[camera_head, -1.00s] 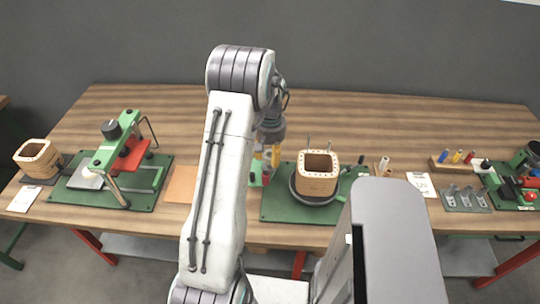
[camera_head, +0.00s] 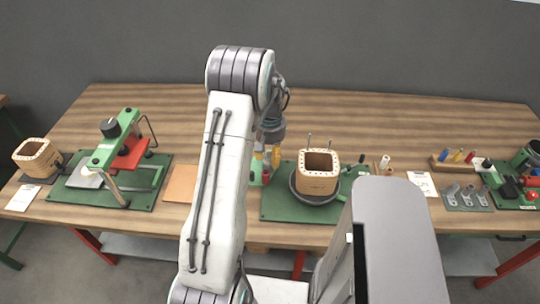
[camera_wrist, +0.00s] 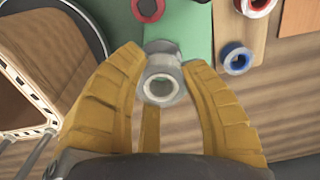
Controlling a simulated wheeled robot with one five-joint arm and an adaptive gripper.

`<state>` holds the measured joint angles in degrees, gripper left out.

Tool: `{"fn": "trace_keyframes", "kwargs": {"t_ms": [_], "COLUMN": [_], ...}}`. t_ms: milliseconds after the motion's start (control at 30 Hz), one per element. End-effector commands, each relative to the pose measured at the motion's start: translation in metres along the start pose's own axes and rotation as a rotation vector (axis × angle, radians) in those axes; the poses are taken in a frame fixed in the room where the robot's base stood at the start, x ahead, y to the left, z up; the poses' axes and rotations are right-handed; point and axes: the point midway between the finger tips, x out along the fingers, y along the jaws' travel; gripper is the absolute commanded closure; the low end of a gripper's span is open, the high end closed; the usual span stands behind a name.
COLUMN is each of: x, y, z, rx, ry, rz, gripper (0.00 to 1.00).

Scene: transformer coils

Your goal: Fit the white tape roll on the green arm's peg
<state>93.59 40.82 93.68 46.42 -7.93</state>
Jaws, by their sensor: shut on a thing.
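My gripper (camera_wrist: 165,105) has yellow fingers and is shut on a white tape roll (camera_wrist: 160,86), seen nearly end-on with its hole facing the wrist camera. In the head view, my gripper (camera_head: 267,158) is partly hidden behind my arm, left of the coil. A green strip (camera_wrist: 196,34) lies beyond the roll in the wrist view, with a red tape roll (camera_wrist: 148,9) on or over it. A grey rounded part (camera_wrist: 161,47) shows just behind the white roll; I cannot tell whether it is the peg or another roll. No bare peg is clearly visible.
A wooden coil (camera_head: 317,175) stands on a green board (camera_head: 278,206) close to the right of my gripper. A blue roll (camera_wrist: 236,60) and another red roll (camera_wrist: 254,6) are at the wrist view's right. A green press (camera_head: 120,145) stands at left. The table's rear is clear.

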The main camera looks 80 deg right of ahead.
Motion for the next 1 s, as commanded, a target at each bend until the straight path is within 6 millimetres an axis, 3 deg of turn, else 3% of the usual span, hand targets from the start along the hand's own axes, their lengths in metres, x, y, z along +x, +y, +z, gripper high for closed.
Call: {"fn": "trace_keyframes", "kwargs": {"t_ms": [1000], "x": [0.012], "y": [0.000], "z": [0.000], "rx": [0.000], "ry": [0.000], "rz": [0.000], "gripper": [0.79]}}
